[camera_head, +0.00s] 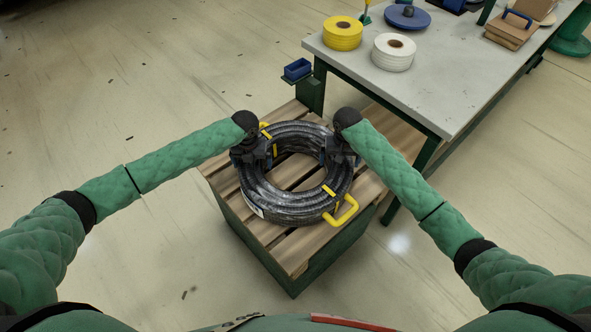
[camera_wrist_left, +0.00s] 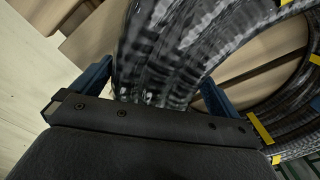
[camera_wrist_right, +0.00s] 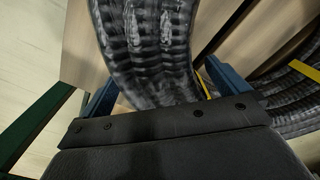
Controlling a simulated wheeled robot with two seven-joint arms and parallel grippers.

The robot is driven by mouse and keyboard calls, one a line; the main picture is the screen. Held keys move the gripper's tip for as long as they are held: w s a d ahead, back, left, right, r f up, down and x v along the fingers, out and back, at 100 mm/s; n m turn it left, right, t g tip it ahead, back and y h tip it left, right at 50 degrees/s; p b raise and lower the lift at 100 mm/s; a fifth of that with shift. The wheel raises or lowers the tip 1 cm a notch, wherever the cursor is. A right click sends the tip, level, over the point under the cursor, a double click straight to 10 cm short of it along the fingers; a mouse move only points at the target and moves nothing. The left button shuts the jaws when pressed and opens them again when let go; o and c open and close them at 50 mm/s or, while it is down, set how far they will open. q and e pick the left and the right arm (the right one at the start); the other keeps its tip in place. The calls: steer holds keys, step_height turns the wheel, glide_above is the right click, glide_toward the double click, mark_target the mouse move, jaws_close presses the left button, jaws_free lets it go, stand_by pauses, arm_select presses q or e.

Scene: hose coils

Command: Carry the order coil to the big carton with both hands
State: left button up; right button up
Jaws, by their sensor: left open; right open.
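A black hose coil (camera_head: 290,207) with yellow tape bands and yellow handles lies flat on a wooden slatted pallet top. My left gripper (camera_head: 252,157) is at the coil's left side, and my right gripper (camera_head: 338,157) is at its right side. In the left wrist view the open blue fingers (camera_wrist_left: 155,90) stand on either side of the hose bundle (camera_wrist_left: 170,45). In the right wrist view the open fingers (camera_wrist_right: 155,88) also straddle the bundle (camera_wrist_right: 150,40). I cannot tell whether the fingers touch the hose. No big carton is recognisable in view.
The pallet (camera_head: 300,262) sits on a green base. A grey-topped table (camera_head: 440,95) stands at the back right with a yellow roll (camera_head: 342,36), a white roll (camera_head: 393,54), a blue reel (camera_head: 407,20) and brown boxes (camera_head: 508,32). The floor at left is clear.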

arm_select(q)
steer(key=shift+f, duration=1.5)
arm_select(e)
steer(key=shift+f, duration=1.5)
arm_select(q)
steer(key=shift+c, duration=0.4)
arm_select(e)
steer(key=shift+c, duration=0.4)
arm_select(q)
steer(key=c, duration=2.1)
arm_select(e)
steer(key=c, duration=2.1)
arm_select(q)
steer(key=shift+o, duration=0.2)
steer(key=shift+w+r, duration=0.1)
steer(key=shift+r, duration=0.1)
arm_select(e)
steer(key=shift+o, duration=0.2)
steer(key=shift+r, duration=0.15)
